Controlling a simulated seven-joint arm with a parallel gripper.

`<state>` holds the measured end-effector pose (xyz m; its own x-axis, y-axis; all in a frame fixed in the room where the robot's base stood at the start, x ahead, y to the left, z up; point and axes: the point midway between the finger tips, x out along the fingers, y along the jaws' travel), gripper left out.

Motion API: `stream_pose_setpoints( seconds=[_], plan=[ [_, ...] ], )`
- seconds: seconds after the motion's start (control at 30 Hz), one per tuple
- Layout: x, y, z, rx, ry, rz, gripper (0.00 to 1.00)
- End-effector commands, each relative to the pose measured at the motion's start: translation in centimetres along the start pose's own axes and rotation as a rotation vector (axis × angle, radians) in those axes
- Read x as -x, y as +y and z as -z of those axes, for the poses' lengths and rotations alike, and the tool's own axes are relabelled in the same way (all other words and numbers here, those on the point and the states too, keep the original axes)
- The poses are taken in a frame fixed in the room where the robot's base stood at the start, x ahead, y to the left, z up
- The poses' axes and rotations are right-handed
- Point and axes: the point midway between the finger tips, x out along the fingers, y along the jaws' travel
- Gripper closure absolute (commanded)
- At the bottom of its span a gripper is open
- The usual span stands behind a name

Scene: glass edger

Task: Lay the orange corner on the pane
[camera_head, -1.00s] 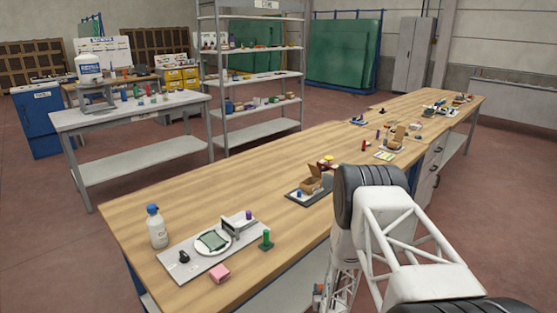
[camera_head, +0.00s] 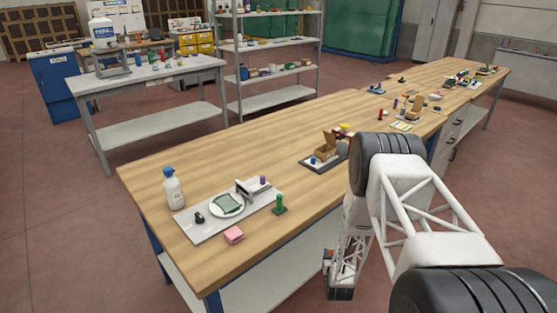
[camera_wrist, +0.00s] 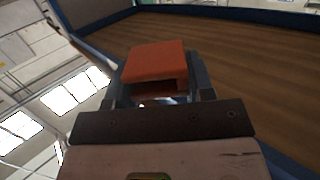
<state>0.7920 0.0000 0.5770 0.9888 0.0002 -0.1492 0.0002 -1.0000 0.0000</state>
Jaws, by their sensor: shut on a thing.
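The pane (camera_head: 227,203) is a small dark green square on a round white disc (camera_head: 238,211), which rests on a grey board near the left end of the wooden bench. In the wrist view the orange corner (camera_wrist: 158,62) is a blocky piece with a hollow underside. My gripper (camera_wrist: 160,85) is shut on it, one finger at each side. In the head view my gripper (camera_head: 340,287) hangs low beside the bench's front edge, well to the right of the pane and apart from it. The orange corner is hard to make out there.
On or beside the grey board (camera_head: 205,233) stand a white bottle (camera_head: 174,190), a dark knob (camera_head: 199,218), an upright bracket (camera_head: 244,190), a green post (camera_head: 279,204) and a pink block (camera_head: 234,235). An open cardboard box (camera_head: 327,146) sits farther right.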

Motion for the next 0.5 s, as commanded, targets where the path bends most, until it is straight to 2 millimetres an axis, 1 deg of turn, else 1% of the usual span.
stream_pose_setpoints(
  seconds=[0.13,0.27,0.37,0.5],
  plan=[
    [0.1,-0.1,0.3,0.0,0.001,0.005,0.73],
    [0.4,-0.5,1.1,0.001,0.002,0.022,0.73],
    [0.8,-1.0,2.1,0.002,0.005,0.046,0.73],
    [1.6,-2.1,4.3,0.006,0.009,0.095,0.73]
  ],
)
